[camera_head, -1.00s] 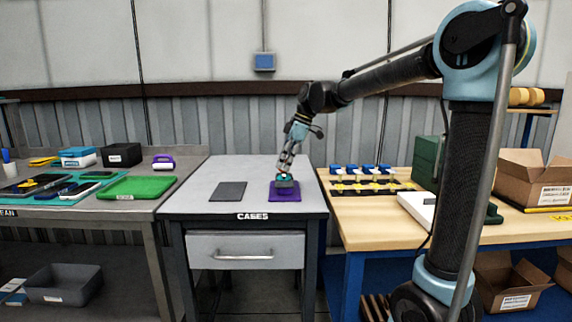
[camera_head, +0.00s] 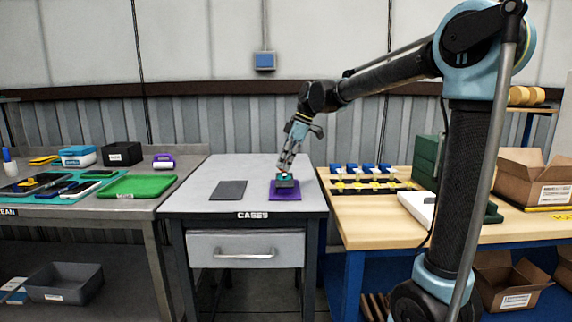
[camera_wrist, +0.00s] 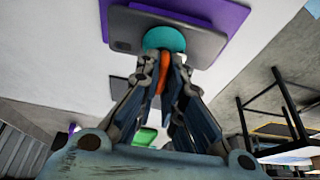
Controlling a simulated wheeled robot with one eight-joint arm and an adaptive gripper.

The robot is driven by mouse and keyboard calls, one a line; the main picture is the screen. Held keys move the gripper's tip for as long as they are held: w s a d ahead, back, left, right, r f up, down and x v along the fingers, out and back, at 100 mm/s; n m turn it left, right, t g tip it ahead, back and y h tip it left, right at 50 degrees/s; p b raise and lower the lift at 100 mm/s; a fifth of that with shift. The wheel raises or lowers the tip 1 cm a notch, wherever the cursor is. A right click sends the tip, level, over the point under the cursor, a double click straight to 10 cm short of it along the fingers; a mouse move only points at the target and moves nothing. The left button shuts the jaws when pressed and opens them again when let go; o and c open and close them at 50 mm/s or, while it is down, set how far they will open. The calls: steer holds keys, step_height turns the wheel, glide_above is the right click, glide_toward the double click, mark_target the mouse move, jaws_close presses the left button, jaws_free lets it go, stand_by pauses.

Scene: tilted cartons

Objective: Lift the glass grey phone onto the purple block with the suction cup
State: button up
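The grey phone (camera_head: 288,184) is over the purple block (camera_head: 297,196) on the grey table. In the wrist view the phone (camera_wrist: 120,45) lies flat across the purple block (camera_wrist: 232,18); I cannot tell whether they touch. The teal suction cup (camera_head: 285,176) is on the phone's face; it also shows in the wrist view (camera_wrist: 165,38), with an orange part (camera_wrist: 164,70) between my fingers. My gripper (camera_head: 287,167) points down above the phone, its fingers closed around the suction cup's orange part. The fingers partly hide the cup and phone.
A dark grey flat pad (camera_head: 228,190) lies left of the purple block. A drawer (camera_head: 246,250) is under the table top. The left bench holds a green tray (camera_head: 138,187) and other phones. The wooden bench at right holds a rack (camera_head: 365,184) and cartons (camera_head: 535,180).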

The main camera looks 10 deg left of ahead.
steer(key=o, duration=0.4)
steer(key=v, duration=1.2)
steer(key=s+d+f+m+t+h, duration=0.1)
steer(key=s+d+f+m, duration=0.25)
steer(key=d, duration=0.35)
steer(key=s+d+f+m+t, duration=0.1)
steer(key=s+d+f+m, duration=0.2)
steer(key=d+f, duration=0.35)
steer(key=s+d+f+m+h, duration=0.1)
steer(key=s+d+f+m, duration=0.25)
steer(key=d, duration=0.55)
steer(key=s+d+f+m, duration=0.3)
steer(key=s+d+f, duration=0.1)
steer(key=s+f, duration=0.1)
steer(key=s+d+f+m+t+h, duration=0.1)
steer(key=s+d+f+m, duration=0.3)
steer(key=f, duration=0.4)
steer(key=s+d+f+m+h, duration=0.1)
steer(key=s+d+f+m, duration=0.2)
steer(key=s+d+f, duration=0.2)
steer(key=shift+s+d+f+m, duration=0.15)
steer(key=shift+s+f, duration=0.05)
steer(key=shift+f, duration=0.3)
steer(key=shift+s+d+f+m, duration=0.15)
steer(key=shift+f, duration=0.4)
